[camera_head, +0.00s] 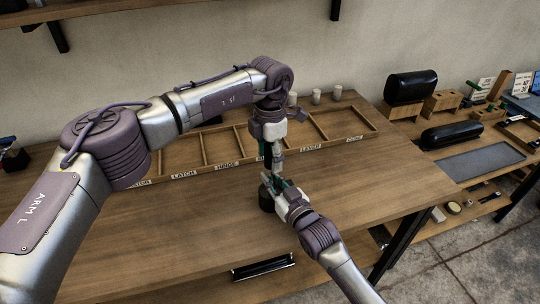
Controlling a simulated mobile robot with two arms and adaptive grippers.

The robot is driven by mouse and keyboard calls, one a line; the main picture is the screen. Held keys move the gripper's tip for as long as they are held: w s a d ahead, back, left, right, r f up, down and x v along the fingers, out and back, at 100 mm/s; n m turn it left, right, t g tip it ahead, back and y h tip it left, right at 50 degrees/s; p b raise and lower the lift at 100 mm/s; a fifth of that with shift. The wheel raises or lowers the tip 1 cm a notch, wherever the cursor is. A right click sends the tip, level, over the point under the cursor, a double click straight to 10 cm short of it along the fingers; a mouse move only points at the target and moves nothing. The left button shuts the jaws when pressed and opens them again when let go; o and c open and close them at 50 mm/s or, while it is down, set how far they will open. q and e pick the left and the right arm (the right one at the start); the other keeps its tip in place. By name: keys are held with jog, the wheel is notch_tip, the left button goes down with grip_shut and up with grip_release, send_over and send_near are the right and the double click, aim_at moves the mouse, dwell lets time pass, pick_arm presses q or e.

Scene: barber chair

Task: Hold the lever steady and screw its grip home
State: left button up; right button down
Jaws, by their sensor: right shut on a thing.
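My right gripper (275,184) reaches in from the lower right, low over the middle of the table, and is shut on what seems to be the lever, mostly hidden by the fingers. A dark round base (266,198) stands on the table beside its fingers. My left gripper (270,154) points down from above, just over the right gripper. Its fingers are small and dark here, so whether they are open or shut on the grip cannot be told. The grip itself cannot be made out.
A wooden divided tray (345,125) with labels including LATCH, HINGE, LEVER and DONE lies behind the grippers on the wooden table (190,235). Small pale cylinders (316,96) stand behind it. A side bench with black cushions (450,134) is at right. The table front is clear.

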pick_arm(q)
jog(key=shift+r, duration=0.15)
notch_tip(320, 180, up, 12)
jog(key=shift+f, duration=0.15)
dwell(0.4)
pick_arm(e)
jog(key=c, duration=1.1)
grip_release()
jog(key=shift+s, duration=0.1)
